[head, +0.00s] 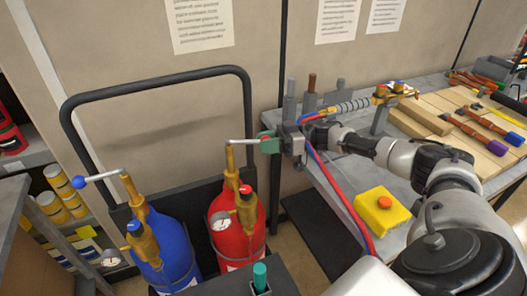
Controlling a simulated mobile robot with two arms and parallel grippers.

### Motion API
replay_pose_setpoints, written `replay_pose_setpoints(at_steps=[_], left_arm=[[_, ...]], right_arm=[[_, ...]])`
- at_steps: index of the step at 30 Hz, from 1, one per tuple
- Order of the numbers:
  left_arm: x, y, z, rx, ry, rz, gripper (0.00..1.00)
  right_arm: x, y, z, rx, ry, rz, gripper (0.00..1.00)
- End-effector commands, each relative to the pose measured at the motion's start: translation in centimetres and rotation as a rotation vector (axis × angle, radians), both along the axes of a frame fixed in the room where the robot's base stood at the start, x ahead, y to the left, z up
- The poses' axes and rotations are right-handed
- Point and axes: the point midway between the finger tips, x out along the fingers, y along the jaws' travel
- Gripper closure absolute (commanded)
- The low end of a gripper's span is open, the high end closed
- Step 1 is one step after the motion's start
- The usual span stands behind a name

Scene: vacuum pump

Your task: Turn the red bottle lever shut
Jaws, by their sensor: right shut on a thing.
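The red bottle (232,232) stands on the left with a brass valve on top and a gauge on its front. Its silver lever (243,141) points level to the right from the valve top. My right gripper (272,142) is shut on the lever's outer end, which it hides. A green piece shows at the grip; I cannot tell whether it belongs to the lever or the gripper. My left gripper is not in view.
A blue bottle (172,246) with its own lever (100,176) stands left of the red one. A black cart handle (155,82) rises behind both. The workbench (345,190) at right holds a yellow box (380,211), hoses and tools.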

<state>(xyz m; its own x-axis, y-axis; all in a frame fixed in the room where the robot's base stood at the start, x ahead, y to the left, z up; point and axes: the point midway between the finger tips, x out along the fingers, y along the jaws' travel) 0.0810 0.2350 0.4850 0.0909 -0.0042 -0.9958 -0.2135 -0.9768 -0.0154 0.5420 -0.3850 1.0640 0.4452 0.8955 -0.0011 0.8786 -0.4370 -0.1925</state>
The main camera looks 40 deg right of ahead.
Motion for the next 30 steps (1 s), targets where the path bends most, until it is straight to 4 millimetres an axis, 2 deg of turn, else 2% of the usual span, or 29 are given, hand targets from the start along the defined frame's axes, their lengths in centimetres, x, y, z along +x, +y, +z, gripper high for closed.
replay_pose_setpoints(at_steps=[4,18,19,21,24,30], left_arm=[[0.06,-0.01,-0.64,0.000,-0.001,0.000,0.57],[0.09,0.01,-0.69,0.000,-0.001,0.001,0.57],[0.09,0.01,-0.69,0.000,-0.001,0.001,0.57],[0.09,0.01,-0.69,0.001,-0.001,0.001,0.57],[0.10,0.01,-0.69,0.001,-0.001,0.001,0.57],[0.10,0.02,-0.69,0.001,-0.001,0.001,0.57]], right_arm=[[0.31,-0.14,-0.04,0.001,-0.003,0.031,1.00],[0.39,-0.16,0.11,0.003,-0.003,0.046,1.00],[0.39,-0.16,0.11,0.003,-0.003,0.046,0.64],[0.39,-0.16,0.10,0.002,-0.002,0.046,0.53],[0.38,-0.16,0.08,0.002,-0.002,0.046,0.40],[0.36,-0.16,0.03,0.001,-0.002,0.046,0.40]])
